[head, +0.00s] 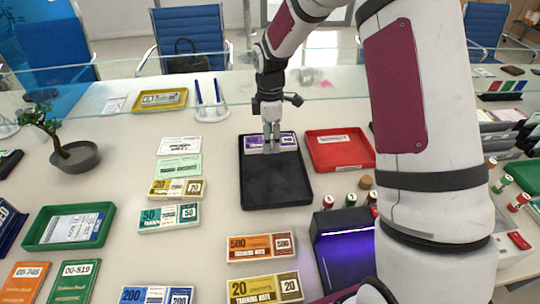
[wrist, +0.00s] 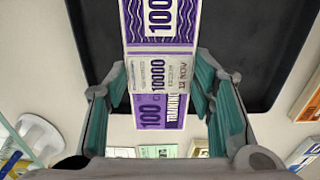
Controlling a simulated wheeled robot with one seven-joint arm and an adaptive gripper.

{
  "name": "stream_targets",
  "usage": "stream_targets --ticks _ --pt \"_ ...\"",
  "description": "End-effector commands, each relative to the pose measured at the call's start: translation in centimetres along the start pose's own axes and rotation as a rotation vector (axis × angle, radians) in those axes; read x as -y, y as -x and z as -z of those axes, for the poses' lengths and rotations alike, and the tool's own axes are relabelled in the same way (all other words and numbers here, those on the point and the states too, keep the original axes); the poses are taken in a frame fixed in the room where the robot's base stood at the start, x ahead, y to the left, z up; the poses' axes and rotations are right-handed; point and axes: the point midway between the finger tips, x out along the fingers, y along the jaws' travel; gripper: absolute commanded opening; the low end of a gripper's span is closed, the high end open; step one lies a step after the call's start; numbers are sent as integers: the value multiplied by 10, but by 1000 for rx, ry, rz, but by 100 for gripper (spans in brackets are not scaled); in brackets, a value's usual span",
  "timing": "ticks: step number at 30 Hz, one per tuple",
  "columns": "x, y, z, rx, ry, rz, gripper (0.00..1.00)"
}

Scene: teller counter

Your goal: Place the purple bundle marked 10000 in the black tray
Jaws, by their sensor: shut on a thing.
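The purple bundle (head: 254,143) has a pale band marked 10000, readable in the wrist view (wrist: 160,72). My gripper (head: 271,147) points down and is shut on the bundle around its middle, with one finger on each side in the wrist view (wrist: 160,92). The bundle is over the far end of the black tray (head: 275,186). In the wrist view, the bundle's lower end reaches past the rim of the tray (wrist: 235,60). I cannot tell how far it is above the tray floor. The rest of the tray is bare.
A red tray (head: 340,163) stands close on the right. Several other note bundles lie left, such as the teal 50 bundle (head: 168,217), and in front, such as the orange 500 bundle (head: 261,247). A pen stand (head: 212,112) is behind left. A black device (head: 345,245) glows purple at front right.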

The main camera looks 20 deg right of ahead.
Motion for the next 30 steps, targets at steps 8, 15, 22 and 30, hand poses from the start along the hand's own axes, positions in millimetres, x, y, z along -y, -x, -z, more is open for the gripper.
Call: stream_targets --ticks 8,15,22,30 --pt "0 -24 1 -1 -1 0 15" --pt "0 -54 1 -1 -1 0 15" --pt "0 -54 0 -1 -2 -1 15" --pt "0 -57 0 -1 -2 -1 70"
